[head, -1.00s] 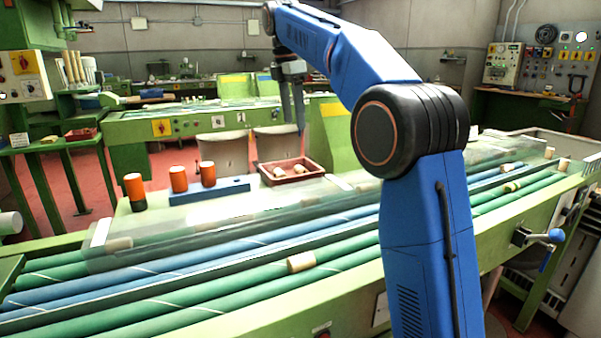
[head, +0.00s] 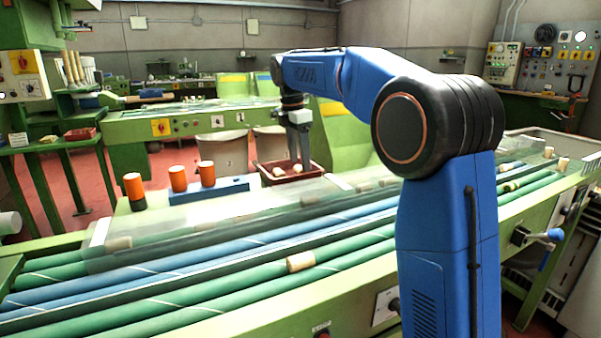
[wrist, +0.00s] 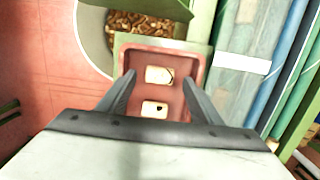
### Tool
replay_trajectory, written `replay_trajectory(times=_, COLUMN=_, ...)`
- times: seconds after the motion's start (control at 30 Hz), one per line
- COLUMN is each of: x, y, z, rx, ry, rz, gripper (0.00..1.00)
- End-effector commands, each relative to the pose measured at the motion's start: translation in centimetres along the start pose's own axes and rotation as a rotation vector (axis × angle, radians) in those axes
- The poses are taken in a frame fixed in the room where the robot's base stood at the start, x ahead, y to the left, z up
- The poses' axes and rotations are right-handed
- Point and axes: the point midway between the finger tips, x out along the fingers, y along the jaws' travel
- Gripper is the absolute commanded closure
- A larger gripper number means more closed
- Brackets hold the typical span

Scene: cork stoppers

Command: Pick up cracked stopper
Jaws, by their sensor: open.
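A red-brown tray (head: 316,177) on the far side of the machine holds two pale cork stoppers. In the wrist view, the upper stopper (wrist: 158,75) has a thin dark line near its right end, like a crack. The lower stopper (wrist: 149,108) has a dark spot, like a chip or hole. My gripper (wrist: 158,84) is open and empty, pointing down over the tray. Its fingers lie either side of the stoppers in the wrist view. In the head view, my gripper (head: 299,164) partly hides the tray's contents; its exact height above them is unclear.
A clear cover (head: 225,212) and green and blue rollers (head: 150,297) lie on the near side of the tray. A blue block (head: 230,190) and orange-topped cylinders (head: 133,187) stand left. Another stopper (head: 301,262) lies on the rollers. A bin of cork bits (wrist: 140,24) is beyond the tray.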

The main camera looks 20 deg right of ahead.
Motion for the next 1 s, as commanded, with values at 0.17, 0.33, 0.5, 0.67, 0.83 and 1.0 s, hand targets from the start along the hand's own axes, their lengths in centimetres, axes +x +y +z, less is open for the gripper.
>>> replay_trajectory(times=0.17, x=1.8, y=0.0, z=0.0, rx=0.0, ry=0.0, rz=0.0, gripper=0.41)
replay_trajectory(times=0.33, x=2.0, y=0.0, z=0.0, rx=0.0, ry=0.0, rz=0.001, gripper=0.41)
replay_trajectory(times=0.5, x=2.0, y=0.0, z=0.0, rx=0.0, ry=0.0, rz=0.001, gripper=0.55)
replay_trajectory(times=0.67, x=2.0, y=0.0, z=0.0, rx=0.0, ry=0.0, rz=0.0, gripper=0.84)
replay_trajectory(times=0.83, x=2.0, y=0.0, z=0.0, rx=0.0, ry=0.0, rz=0.001, gripper=0.84)
replay_trajectory(times=1.0, x=1.8, y=0.1, z=0.0, rx=0.0, ry=0.0, rz=0.001, gripper=0.84)
